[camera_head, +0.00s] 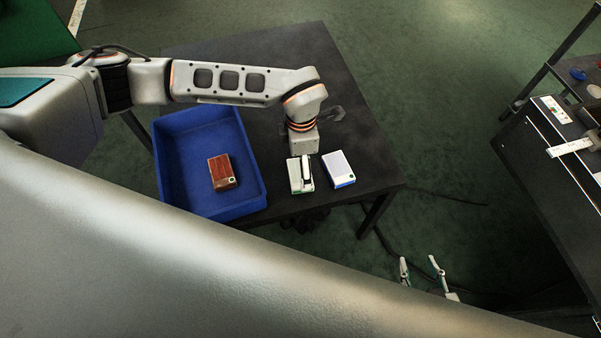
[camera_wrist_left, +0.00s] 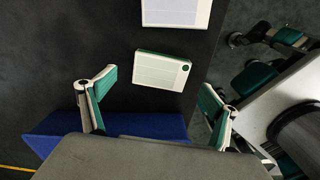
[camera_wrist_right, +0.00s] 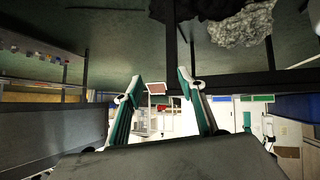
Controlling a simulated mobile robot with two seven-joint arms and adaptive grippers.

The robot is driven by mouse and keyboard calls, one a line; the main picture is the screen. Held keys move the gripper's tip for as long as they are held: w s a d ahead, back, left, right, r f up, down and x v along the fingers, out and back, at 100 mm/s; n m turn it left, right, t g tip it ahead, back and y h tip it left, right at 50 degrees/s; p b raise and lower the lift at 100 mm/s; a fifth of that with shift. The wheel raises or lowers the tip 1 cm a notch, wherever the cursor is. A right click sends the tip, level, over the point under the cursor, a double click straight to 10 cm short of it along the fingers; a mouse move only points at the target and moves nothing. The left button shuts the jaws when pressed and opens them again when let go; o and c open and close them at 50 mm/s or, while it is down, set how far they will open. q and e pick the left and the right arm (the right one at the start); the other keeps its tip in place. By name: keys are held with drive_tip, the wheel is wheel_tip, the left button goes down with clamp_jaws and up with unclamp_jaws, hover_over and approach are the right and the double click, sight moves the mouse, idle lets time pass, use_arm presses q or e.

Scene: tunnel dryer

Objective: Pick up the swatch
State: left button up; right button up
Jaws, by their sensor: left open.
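A pale swatch block with a green edge and a dark green dot (camera_head: 295,184) lies on the dark table, partly hidden by my left gripper (camera_head: 304,168) above it. In the left wrist view this swatch (camera_wrist_left: 162,70) lies between and just ahead of the spread fingers of my left gripper (camera_wrist_left: 158,90), not clasped. A second pale swatch with a blue side (camera_head: 338,168) lies to its right. A red-brown swatch (camera_head: 221,172) lies in the blue tray. My right gripper (camera_head: 424,272) is open and empty, below the table's right side; its fingers also show in the right wrist view (camera_wrist_right: 160,82).
The blue tray (camera_head: 262,178) stands on the table (camera_head: 340,75) left of the pale swatches. A dark bench (camera_head: 540,170) with small items stands at the right. Green floor lies between table and bench.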

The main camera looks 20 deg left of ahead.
sight(293, 165)
use_arm(q)
wheel_tip(293, 165, down, 4)
drive_tip(key=shift+s+a+f+b, duration=0.15)
drive_tip(key=shift+f+b, duration=0.1)
drive_tip(key=shift+b, duration=0.25)
drive_tip(key=shift+r, duration=0.1)
drive_tip(key=c, duration=1.2)
drive_tip(key=shift+r, duration=0.1)
